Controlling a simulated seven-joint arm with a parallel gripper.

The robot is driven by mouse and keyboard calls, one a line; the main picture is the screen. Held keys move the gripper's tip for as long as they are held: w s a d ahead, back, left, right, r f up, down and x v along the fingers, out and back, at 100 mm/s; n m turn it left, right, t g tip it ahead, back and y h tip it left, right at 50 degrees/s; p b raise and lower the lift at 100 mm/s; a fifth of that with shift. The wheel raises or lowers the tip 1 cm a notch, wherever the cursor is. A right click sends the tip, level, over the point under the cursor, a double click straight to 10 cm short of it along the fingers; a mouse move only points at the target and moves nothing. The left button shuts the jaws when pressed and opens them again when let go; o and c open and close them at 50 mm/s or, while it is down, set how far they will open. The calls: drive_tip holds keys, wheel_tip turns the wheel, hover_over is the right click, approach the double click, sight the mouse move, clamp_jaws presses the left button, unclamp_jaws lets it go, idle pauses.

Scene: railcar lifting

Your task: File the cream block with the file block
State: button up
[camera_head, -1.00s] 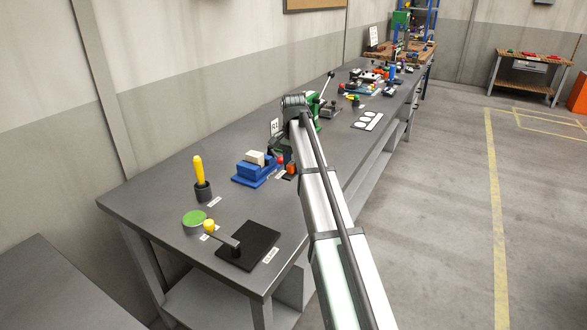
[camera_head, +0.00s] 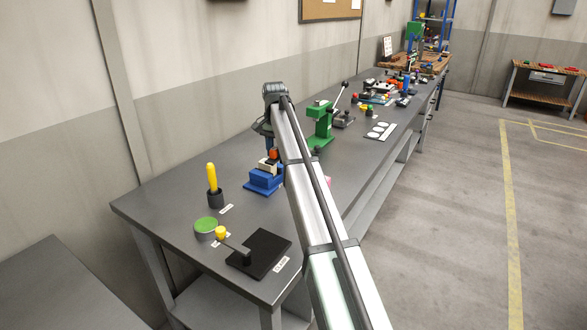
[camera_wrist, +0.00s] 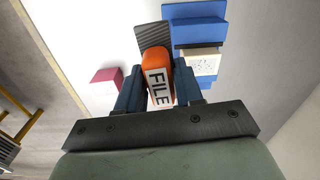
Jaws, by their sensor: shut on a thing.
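The cream block (camera_head: 265,166) sits in the top of a blue vise (camera_head: 263,183) on the bench. In the wrist view the cream block (camera_wrist: 202,62) shows a speckled face, with the blue vise (camera_wrist: 198,32) around it. My gripper (camera_wrist: 160,88) is shut on the orange file block (camera_wrist: 156,62), labelled FILE, which has a dark ridged plate (camera_wrist: 153,36) at its far end. In the head view the file block (camera_head: 273,153) is just above the cream block, and my gripper (camera_head: 269,146) is partly hidden. I cannot tell whether the two blocks touch.
A yellow-handled tool in a dark holder (camera_head: 214,198), a green-topped round tin (camera_head: 206,226) and a black plate (camera_head: 265,252) stand nearer on the bench. A green press (camera_head: 321,125) stands beyond the vise. A pink-red block (camera_wrist: 106,80) lies beside it.

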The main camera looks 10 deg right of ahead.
drive_tip(key=w+a+r, duration=0.1)
drive_tip(key=w+r, duration=0.2)
drive_tip(key=w, duration=0.6)
drive_tip(key=shift+m, duration=0.6)
drive_tip(key=shift+s+f, duration=0.1)
drive_tip(key=shift+f, duration=3.05)
drive_tip(key=shift+s+a+f, duration=0.25)
drive_tip(key=shift+f, duration=0.2)
drive_tip(key=shift+s+a+f, duration=0.2)
drive_tip(key=shift+s+f, duration=0.05)
drive_tip(key=shift+f, duration=0.2)
clamp_jaws()
drive_tip(key=shift+s+a, duration=1.05)
drive_tip(key=w+d, duration=0.3)
drive_tip(key=shift+w, duration=0.1)
drive_tip(key=shift+s+d, duration=0.15)
drive_tip(key=shift+s, duration=0.1)
drive_tip(key=s+a, duration=0.3)
drive_tip(key=w+d, duration=0.2)
drive_tip(key=w, duration=0.1)
drive_tip(key=shift+w+d, duration=0.1)
drive_tip(key=shift+d, duration=0.3)
drive_tip(key=shift+d+r, duration=0.1)
wheel_tip(320, 180, up, 8)
